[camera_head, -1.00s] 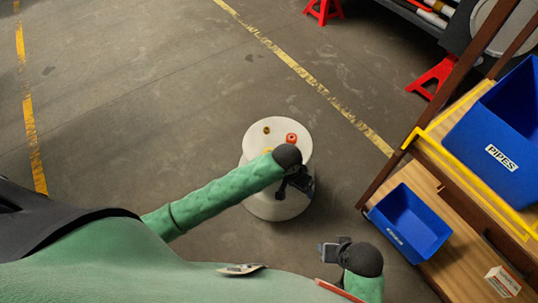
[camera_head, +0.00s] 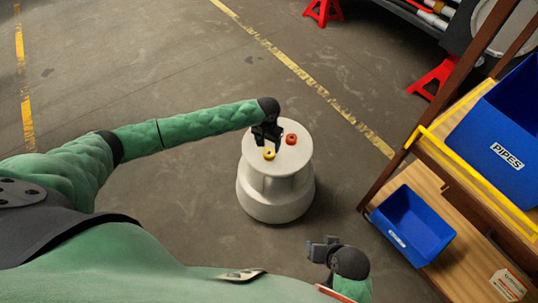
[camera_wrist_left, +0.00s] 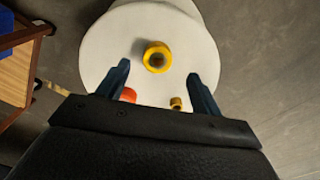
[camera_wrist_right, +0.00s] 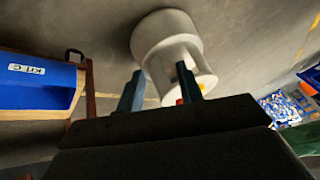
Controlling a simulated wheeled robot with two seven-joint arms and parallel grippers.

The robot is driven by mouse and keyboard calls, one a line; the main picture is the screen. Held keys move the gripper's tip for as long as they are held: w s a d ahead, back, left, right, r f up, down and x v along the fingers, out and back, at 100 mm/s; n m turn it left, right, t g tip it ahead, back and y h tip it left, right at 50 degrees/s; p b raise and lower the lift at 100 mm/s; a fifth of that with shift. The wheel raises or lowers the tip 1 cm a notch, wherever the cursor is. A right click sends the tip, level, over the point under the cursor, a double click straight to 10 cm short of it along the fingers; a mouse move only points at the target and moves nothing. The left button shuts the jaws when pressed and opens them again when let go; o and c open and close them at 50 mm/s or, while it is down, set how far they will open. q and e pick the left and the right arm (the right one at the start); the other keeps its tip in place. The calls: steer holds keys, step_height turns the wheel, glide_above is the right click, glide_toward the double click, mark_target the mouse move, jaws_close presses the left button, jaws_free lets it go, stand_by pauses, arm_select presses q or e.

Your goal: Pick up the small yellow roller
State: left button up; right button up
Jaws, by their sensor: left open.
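The small yellow roller (camera_wrist_left: 176,103) stands on the round white stool (camera_wrist_left: 95,50) in the left wrist view, near the right-hand finger's base; the head view hides it behind my left gripper. A larger yellow roller (camera_head: 269,154) lies on the stool top, showing as a ring (camera_wrist_left: 157,57) beyond my fingertips in the left wrist view. A red roller (camera_head: 291,139) lies beside it, partly behind a finger in the left wrist view (camera_wrist_left: 128,95). My left gripper (camera_head: 270,145) is open and empty above the stool (camera_head: 275,205). My right gripper (camera_head: 313,248) is open and empty, away from the stool.
A wooden rack on the right holds a small blue bin (camera_head: 411,225) and a larger blue bin (camera_head: 500,130) marked PIPES. Red stands (camera_head: 435,77) are at the back. The floor left of the stool is clear.

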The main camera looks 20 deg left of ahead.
mark_target(268, 152)
arm_select(q)
step_height(268, 152, down, 2)
steer(key=shift+f, duration=0.2)
steer(key=f, duration=0.3)
steer(key=shift+w+d+f, duration=0.15)
steer(key=shift+w, duration=0.1)
steer(key=shift+f+p, duration=0.3)
steer(key=shift+f, duration=0.35)
arm_select(e)
steer(key=r, duration=0.2)
steer(key=shift+s+d+r, duration=0.25)
steer(key=shift+r, duration=0.15)
